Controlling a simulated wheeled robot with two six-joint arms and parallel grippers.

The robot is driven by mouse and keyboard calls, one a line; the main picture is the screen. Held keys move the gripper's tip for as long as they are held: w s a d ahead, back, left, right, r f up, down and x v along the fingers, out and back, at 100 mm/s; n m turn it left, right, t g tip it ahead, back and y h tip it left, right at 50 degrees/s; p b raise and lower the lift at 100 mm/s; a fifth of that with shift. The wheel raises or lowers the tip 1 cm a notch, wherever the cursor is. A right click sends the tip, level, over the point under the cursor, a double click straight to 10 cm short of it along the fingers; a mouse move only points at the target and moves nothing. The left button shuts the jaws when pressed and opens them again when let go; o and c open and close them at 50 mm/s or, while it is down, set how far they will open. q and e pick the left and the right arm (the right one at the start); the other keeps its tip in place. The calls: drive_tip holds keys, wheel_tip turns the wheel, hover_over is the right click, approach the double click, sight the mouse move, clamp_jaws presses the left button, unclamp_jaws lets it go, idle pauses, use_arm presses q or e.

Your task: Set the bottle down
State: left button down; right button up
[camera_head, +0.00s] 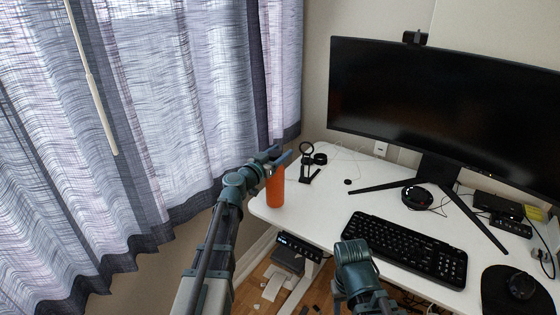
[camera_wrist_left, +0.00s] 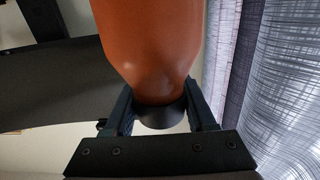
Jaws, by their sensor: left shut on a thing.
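The orange bottle (camera_head: 275,190) is upright at the left end of the white desk (camera_head: 315,215), close to its edge. I cannot tell whether its base touches the desk top or hangs just above it. My left gripper (camera_head: 277,158) is shut on the bottle's top end. In the left wrist view the bottle (camera_wrist_left: 150,45) fills the upper middle, and its dark cap (camera_wrist_left: 160,117) sits between the two fingers of my left gripper (camera_wrist_left: 162,108). The bottle's base is out of that view. Part of my right arm shows at the bottom of the head view, without a clear gripper.
A black stand with a ring (camera_head: 307,160) is just right of the bottle. A wide monitor (camera_head: 440,100), its stand legs, a keyboard (camera_head: 405,248) and a mouse (camera_head: 521,285) take up the right side. A curtain (camera_head: 180,110) hangs left of the desk. Bare desk lies before the monitor's left leg.

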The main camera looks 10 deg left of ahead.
use_arm(q)
drive_tip(key=shift+f+b, duration=0.55)
drive_tip(key=shift+f, duration=0.3)
drive_tip(key=shift+f, duration=0.15)
drive_tip(key=shift+c, duration=1.1)
unclamp_jaws()
drive_tip(key=shift+r, duration=0.3)
drive_tip(key=v, duration=1.2)
drive_tip(key=shift+f, duration=0.1)
